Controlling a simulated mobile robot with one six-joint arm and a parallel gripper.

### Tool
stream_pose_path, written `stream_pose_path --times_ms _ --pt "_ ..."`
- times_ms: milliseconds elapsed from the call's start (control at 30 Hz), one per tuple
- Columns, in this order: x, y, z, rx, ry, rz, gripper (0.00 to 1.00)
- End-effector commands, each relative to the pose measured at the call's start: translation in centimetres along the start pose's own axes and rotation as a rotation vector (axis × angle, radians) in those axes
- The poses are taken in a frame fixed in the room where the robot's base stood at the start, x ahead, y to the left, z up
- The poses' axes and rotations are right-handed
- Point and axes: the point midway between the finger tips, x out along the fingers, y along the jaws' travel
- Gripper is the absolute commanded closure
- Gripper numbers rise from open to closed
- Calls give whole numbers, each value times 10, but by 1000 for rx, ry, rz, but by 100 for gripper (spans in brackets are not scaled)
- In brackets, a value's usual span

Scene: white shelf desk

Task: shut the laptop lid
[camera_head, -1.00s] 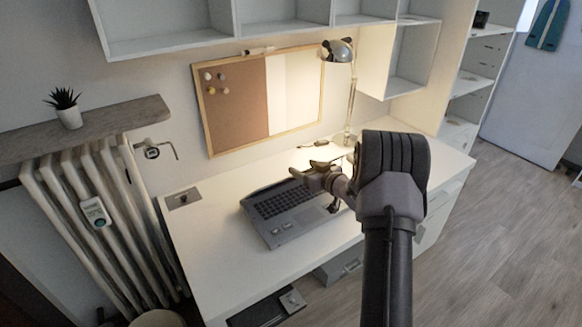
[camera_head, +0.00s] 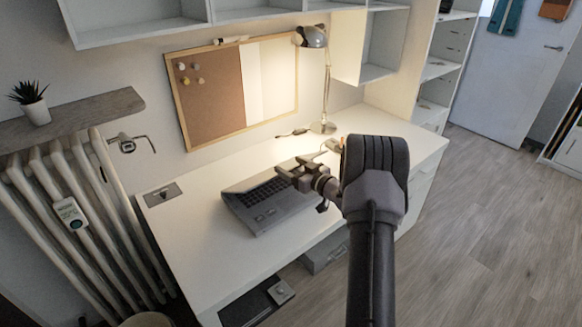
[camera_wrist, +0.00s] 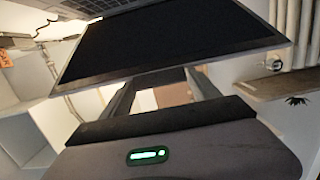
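The grey laptop (camera_head: 272,213) sits open on the white desk (camera_head: 205,235), with its dark keyboard facing up. In the wrist view, which looks upside down, the lid's black screen (camera_wrist: 170,38) fills the upper middle, with a strip of keyboard above it. In the head view the lid is hard to make out. My gripper (camera_head: 290,171) is above the back right part of the laptop. Its two fingers stand apart in the wrist view (camera_wrist: 163,88), with nothing seen between them. Their far ends pass out of sight at the screen's edge, so I cannot tell whether they touch the lid.
A desk lamp (camera_head: 325,85) stands behind my gripper at the back of the desk. A cork and white board (camera_head: 210,95) hangs on the wall, with shelves (camera_head: 140,15) above. A radiator (camera_head: 100,220) is at the left. The desk's front left surface is clear.

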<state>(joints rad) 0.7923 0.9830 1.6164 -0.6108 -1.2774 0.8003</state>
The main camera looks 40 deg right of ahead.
Motion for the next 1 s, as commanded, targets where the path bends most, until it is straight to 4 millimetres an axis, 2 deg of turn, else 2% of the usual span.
stream_pose_path --times_ms 333,467,567,900,1000 --pt "0 0 -1 -1 1 0 15" --pt "-10 0 -2 -1 1 0 15" --pt "-30 1 -4 1 0 2 15" --pt "-132 2 -5 2 0 4 15" --pt "-154 1 -4 0 0 3 15"
